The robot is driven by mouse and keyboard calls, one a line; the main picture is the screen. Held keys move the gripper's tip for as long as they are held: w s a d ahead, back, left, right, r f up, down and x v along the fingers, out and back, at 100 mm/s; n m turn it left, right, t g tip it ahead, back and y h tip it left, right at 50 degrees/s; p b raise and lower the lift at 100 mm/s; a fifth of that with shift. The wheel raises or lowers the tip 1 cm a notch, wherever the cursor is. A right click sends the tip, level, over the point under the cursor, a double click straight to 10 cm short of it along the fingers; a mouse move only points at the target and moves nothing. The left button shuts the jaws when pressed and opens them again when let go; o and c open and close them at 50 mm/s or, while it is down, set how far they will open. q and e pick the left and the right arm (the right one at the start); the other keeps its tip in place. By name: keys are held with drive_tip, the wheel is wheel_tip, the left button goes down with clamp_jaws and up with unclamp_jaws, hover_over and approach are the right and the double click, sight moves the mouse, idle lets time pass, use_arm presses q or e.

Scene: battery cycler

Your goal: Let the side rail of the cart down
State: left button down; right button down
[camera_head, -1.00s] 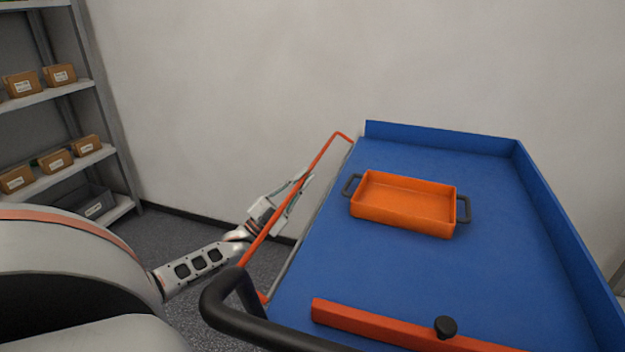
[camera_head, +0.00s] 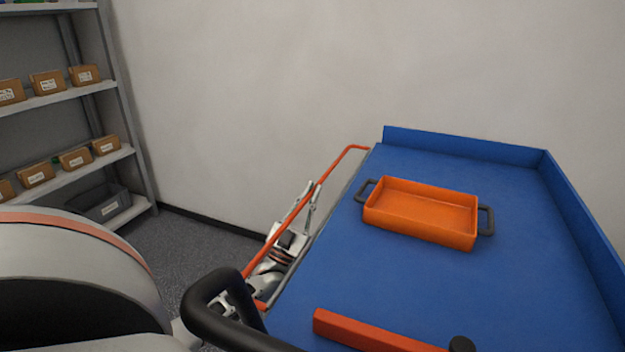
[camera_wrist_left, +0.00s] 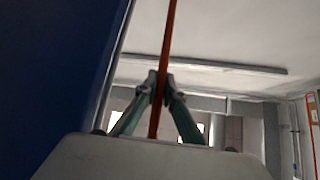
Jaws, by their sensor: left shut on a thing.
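The side rail (camera_head: 329,172) is a thin orange-red bar along the left side of the blue cart (camera_head: 330,268). It leans outward to the left of the cart's edge. My left gripper (camera_head: 312,192) is at the middle of the rail, with its fingers on either side of the bar. In the left wrist view the fingers (camera_wrist_left: 161,88) are closed around the rail (camera_wrist_left: 168,50). The cart's dark underside (camera_wrist_left: 55,70) fills the left of that view. My right gripper is not in view.
An orange tray (camera_head: 420,212) with dark handles sits on the cart top. An orange-red bar (camera_head: 365,330) with a black knob (camera_head: 461,344) lies at the near end. A black push handle (camera_head: 215,295) is close in front. Shelves (camera_head: 75,150) with boxes stand at the left.

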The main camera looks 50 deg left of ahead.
use_arm(q)
drive_tip(key=shift+r, duration=0.2)
drive_tip(key=c, duration=2.1)
unclamp_jaws()
drive_tip(key=shift+c, duration=0.2)
drive_tip(key=shift+f, duration=0.1)
drive_tip(key=v, duration=1.2)
